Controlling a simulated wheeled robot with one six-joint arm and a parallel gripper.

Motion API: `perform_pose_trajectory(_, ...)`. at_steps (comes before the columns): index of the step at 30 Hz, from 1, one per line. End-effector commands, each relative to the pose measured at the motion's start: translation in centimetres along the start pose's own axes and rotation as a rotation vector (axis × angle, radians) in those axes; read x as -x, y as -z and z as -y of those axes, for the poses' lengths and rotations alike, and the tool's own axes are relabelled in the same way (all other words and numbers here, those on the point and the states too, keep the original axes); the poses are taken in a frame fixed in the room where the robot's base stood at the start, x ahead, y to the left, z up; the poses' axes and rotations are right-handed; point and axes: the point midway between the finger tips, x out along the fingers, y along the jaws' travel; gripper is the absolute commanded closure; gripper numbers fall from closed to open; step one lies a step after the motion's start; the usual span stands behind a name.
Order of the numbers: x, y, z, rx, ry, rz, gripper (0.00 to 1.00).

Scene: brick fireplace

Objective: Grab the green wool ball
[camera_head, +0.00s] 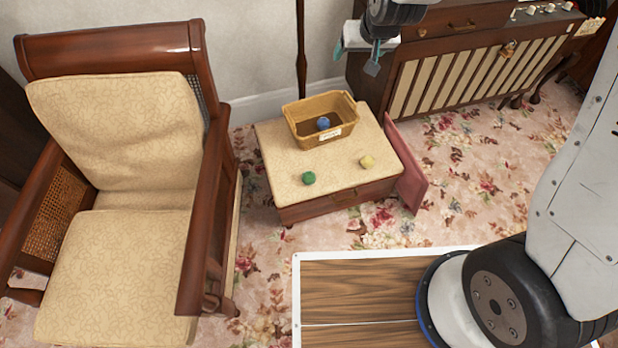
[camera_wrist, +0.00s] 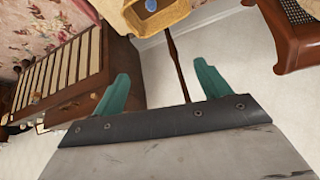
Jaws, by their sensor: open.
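The green wool ball (camera_head: 309,178) lies on the cream cushioned top of a low wooden stool (camera_head: 285,190), near its front left edge. My gripper (camera_head: 373,55) is at the top of the head view, in front of the wooden cabinet, above and behind the stool and well apart from the ball. In the wrist view my gripper (camera_wrist: 163,88) shows two teal fingers spread wide with nothing between them. The green ball does not show in the wrist view.
A wicker basket (camera_head: 343,104) holding a blue ball (camera_head: 323,123) stands on the stool, with a yellow ball (camera_head: 367,161) in front of it. A wooden armchair (camera_head: 120,265) is on the left. A slatted cabinet (camera_head: 408,85) stands behind. Floral carpet (camera_head: 490,150) is open to the right.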

Motion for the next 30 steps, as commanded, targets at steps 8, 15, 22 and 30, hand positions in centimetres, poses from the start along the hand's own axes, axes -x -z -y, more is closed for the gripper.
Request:
perform_pose_trajectory(8, -15.4, -1.7, 3.9, 0.022, 0.019, -0.145, 0.24)
perform_pose_trajectory(15, -26.8, -7.7, 6.5, 0.052, 0.031, -0.282, 0.24)
perform_pose_trajectory(22, -35.1, -16.9, 7.7, 0.092, 0.043, -0.418, 0.24)
perform_pose_trajectory(30, -39.8, -28.2, 7.1, 0.146, 0.061, -0.559, 0.24)
